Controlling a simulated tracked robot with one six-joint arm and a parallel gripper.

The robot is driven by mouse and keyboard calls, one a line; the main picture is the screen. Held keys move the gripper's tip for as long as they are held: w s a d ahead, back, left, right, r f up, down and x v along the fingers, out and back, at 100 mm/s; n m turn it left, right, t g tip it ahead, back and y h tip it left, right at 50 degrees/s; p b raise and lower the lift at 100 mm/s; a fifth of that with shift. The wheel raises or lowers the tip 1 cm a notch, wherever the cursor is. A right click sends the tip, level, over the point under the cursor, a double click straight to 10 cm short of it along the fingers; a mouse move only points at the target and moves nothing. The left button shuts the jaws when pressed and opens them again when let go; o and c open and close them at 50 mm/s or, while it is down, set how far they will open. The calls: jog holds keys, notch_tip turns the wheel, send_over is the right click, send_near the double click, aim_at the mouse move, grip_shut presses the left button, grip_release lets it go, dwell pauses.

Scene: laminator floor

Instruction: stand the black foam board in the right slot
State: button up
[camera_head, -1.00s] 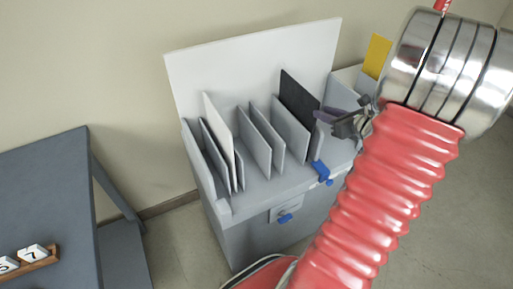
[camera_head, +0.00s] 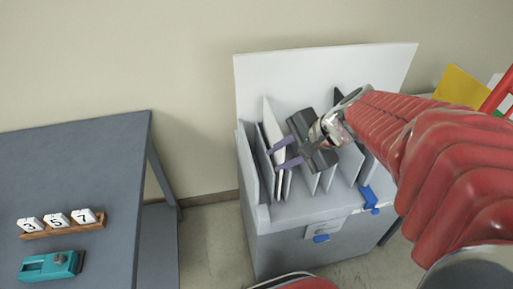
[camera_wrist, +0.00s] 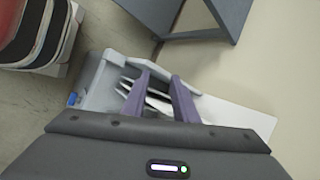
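The grey slotted rack (camera_head: 262,212) stands against the wall, with upright dividers and a white back panel (camera_head: 310,65). A thin white board (camera_head: 270,125) stands upright in its left part. My gripper (camera_head: 272,159) is over the left part of the rack, its two purple fingers apart and pointing left near the white board. In the wrist view the fingers (camera_wrist: 160,78) are also apart, with thin white edges (camera_wrist: 158,104) showing between and beyond them; I cannot tell whether they touch.
A dark grey table (camera_head: 75,165) at the left holds number tiles (camera_head: 57,220) on a wooden strip and a teal device (camera_head: 50,265). Blue clips (camera_head: 369,198) sit on the rack's front. A yellow sheet (camera_head: 460,86) stands at the right. Floor shows between table and rack.

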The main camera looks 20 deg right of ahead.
jog(key=s+a+r+n+h, duration=0.2)
jog(key=s+a+n, duration=0.1)
jog(key=s+n, duration=0.2)
jog(key=s+a+r+n+h, duration=0.1)
jog(key=s+n, duration=0.3)
jog(key=n, duration=0.5)
jog(key=shift+s+a+r+n+h, duration=0.3)
jog(key=shift+s+a+r+h, duration=0.05)
jog(key=shift+a+h, duration=0.5)
